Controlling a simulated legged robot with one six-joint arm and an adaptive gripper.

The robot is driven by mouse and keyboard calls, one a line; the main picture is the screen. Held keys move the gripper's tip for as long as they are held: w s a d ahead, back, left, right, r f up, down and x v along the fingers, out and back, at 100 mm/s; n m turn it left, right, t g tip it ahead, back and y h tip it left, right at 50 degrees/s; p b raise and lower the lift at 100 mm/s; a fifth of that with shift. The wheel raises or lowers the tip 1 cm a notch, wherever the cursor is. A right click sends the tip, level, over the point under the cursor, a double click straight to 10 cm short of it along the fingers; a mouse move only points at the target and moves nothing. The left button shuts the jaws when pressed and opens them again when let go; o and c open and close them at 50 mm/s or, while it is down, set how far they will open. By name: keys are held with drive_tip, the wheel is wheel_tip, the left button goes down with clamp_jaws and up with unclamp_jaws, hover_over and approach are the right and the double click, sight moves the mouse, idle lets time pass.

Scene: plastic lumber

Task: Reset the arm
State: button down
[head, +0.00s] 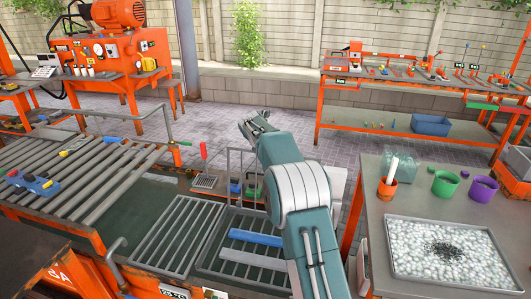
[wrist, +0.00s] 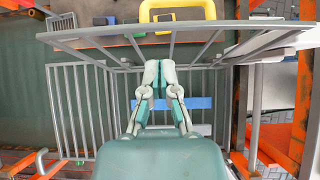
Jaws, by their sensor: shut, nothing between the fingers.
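My arm reaches forward from the bottom of the head view, with my gripper (head: 257,124) at its far end, above the area behind the metal racks. In the wrist view my gripper (wrist: 158,82) has its fingertips together with nothing between them. Beyond and below it lies a rack with a blue bar (wrist: 187,103) and a white bar. In the head view the blue bar (head: 256,238) lies on the rack (head: 215,262) left of my arm. My arm hides part of the rack's right side.
A roller table (head: 85,185) stands at left. A grey table (head: 412,215) at right holds a tray of white pellets (head: 392,262), a green cup (head: 445,183) and a purple cup (head: 482,190). An orange workbench (head: 400,90) stands behind. Wire bars lie close around my gripper in the wrist view.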

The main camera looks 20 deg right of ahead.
drive_tip(key=s+a+r+m+y, duration=0.1)
drive_tip(key=s+a+r+m, duration=0.3)
drive_tip(key=s, duration=0.5)
drive_tip(key=s+a+r+m, duration=0.2)
drive_tip(key=s+r+m, duration=0.4)
drive_tip(key=s, duration=0.3)
drive_tip(key=s+a+r+m+y, duration=0.1)
drive_tip(key=s+a+r+m, duration=0.3)
drive_tip(key=s, duration=0.6)
drive_tip(key=s+a+f+m+y, duration=0.1)
drive_tip(key=s+a+f+m, duration=0.1)
drive_tip(key=s+m, duration=0.5)
drive_tip(key=s+a+f+m+g+y, duration=0.1)
drive_tip(key=s+f+m, duration=0.4)
drive_tip(key=s, duration=1.2)
drive_tip(key=a+m, duration=0.1)
drive_tip(key=m, duration=0.2)
drive_tip(key=shift+a+y, duration=0.15)
drive_tip(key=shift+y, duration=0.15)
